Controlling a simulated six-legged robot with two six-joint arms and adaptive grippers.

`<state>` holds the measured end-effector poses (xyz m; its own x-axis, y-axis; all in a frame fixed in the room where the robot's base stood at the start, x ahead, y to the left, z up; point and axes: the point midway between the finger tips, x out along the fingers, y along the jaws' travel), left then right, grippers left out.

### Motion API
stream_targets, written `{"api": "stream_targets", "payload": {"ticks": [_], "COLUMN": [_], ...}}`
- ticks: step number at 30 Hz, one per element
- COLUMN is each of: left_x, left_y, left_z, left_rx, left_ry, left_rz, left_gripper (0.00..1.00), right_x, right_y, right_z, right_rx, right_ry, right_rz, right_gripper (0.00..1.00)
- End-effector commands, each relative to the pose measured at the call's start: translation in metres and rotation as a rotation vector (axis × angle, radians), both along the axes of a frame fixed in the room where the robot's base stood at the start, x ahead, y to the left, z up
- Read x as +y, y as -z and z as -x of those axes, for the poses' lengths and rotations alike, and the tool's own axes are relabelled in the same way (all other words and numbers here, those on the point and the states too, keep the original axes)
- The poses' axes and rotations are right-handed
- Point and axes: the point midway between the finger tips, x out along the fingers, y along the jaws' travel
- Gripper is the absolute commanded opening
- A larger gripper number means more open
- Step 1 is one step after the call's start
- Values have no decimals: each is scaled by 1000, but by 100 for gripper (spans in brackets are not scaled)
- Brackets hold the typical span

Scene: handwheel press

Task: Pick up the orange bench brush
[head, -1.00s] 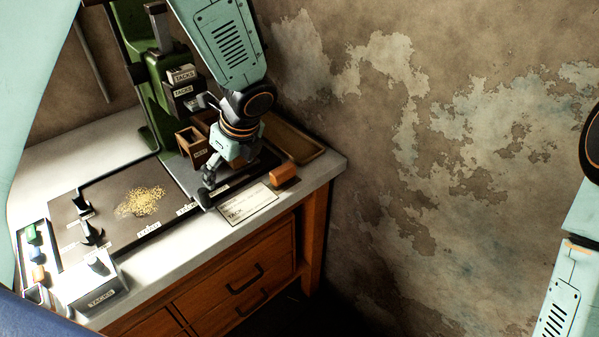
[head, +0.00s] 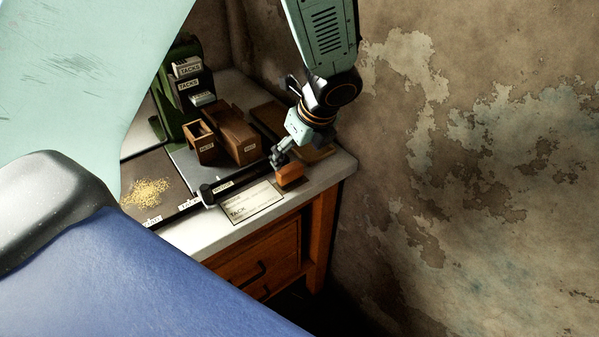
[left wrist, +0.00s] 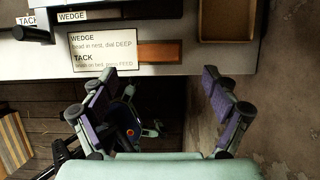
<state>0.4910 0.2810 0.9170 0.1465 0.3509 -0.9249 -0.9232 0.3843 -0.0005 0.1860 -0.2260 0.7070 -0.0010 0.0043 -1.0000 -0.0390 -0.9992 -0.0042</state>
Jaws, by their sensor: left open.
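The orange bench brush (head: 290,173) lies near the right front corner of the bench, beside the white instruction card. It also shows in the left wrist view (left wrist: 160,53) as an orange-brown block on a dark strip, right of the card. My left gripper (head: 279,160) is just at the brush's left and far side in the head view, pointing down. In the left wrist view its fingers (left wrist: 158,80) are spread wide, with nothing between them, and the brush lies beyond the tips. Whether it touches the brush cannot be told. My right gripper is not in view.
The instruction card (head: 252,202) lies left of the brush. Wooden boxes (head: 232,135) and a green press (head: 178,110) stand behind it. A brown tray (left wrist: 228,22) lies beyond the brush. Yellow bits (head: 146,192) lie on a dark mat. The wall is close on the right.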

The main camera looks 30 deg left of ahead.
Motion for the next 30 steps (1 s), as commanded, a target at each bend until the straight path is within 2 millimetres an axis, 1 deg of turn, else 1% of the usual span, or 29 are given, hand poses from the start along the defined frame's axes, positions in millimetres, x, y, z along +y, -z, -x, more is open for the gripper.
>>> {"api": "stream_targets", "payload": {"ticks": [3,8,13,17,20,27,30], "left_x": [6,13,23,29,30,29,29], "left_y": [13,29,52,66,70,70,69], "left_z": [1,-1,-5,-9,-11,-13,-13], "left_rx": [4,2,2,3,1,0,0], "left_ry": [-4,-7,-7,-5,-4,-2,-2], "left_rz": [2,2,2,1,1,0,0], "left_gripper": [87,87,87,87,87,87,78], "right_x": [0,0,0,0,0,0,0], "right_y": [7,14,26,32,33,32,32], "right_z": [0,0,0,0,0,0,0], "right_rx": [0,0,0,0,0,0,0], "right_ry": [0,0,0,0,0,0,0], "right_rz": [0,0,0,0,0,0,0], "right_gripper": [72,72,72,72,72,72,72]}}
